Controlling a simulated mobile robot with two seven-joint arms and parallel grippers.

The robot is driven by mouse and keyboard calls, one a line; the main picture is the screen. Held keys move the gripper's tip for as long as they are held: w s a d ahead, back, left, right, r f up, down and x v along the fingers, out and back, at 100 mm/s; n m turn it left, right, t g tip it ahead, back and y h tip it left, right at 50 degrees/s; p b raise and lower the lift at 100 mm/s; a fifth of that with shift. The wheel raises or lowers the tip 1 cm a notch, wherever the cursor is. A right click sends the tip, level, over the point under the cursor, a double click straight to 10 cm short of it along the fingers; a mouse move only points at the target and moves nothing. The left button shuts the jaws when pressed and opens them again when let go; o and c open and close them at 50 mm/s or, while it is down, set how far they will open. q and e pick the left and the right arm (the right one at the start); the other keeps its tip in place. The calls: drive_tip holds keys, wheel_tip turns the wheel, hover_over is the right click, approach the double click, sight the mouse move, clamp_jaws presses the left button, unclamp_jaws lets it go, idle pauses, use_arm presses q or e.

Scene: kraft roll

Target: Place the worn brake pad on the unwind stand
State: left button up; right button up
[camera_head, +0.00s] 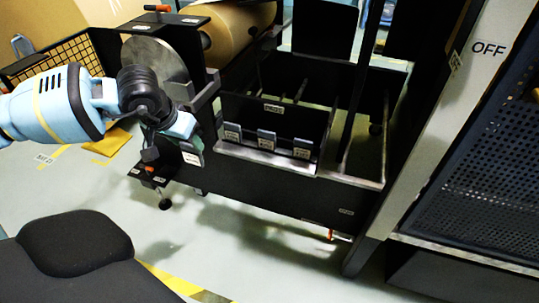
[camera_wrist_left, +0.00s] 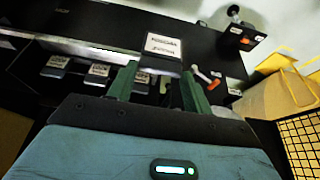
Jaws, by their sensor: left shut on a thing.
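My left gripper (camera_head: 184,139) is shut on a dark brake pad (camera_head: 192,158) with a white label, beside the near left corner of the black unwind stand (camera_head: 260,187). In the left wrist view, the pad (camera_wrist_left: 163,46) sticks out beyond the green fingers of my left gripper (camera_wrist_left: 157,85). Its label is too small to read, and the fingers hide its lower part. I cannot tell whether the pad touches the stand. My right gripper is not in view.
Three similar labelled pads (camera_head: 267,139) stand in a rack on the stand. A brown kraft roll (camera_head: 237,30) and grey disc (camera_head: 155,64) are behind my left arm. A small black shelf (camera_head: 150,178) juts out below my left gripper. A perforated cabinet (camera_head: 480,170) stands right.

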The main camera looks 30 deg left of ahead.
use_arm(q)
drive_tip(key=shift+w+a, duration=0.1)
drive_tip(key=shift+w, duration=0.05)
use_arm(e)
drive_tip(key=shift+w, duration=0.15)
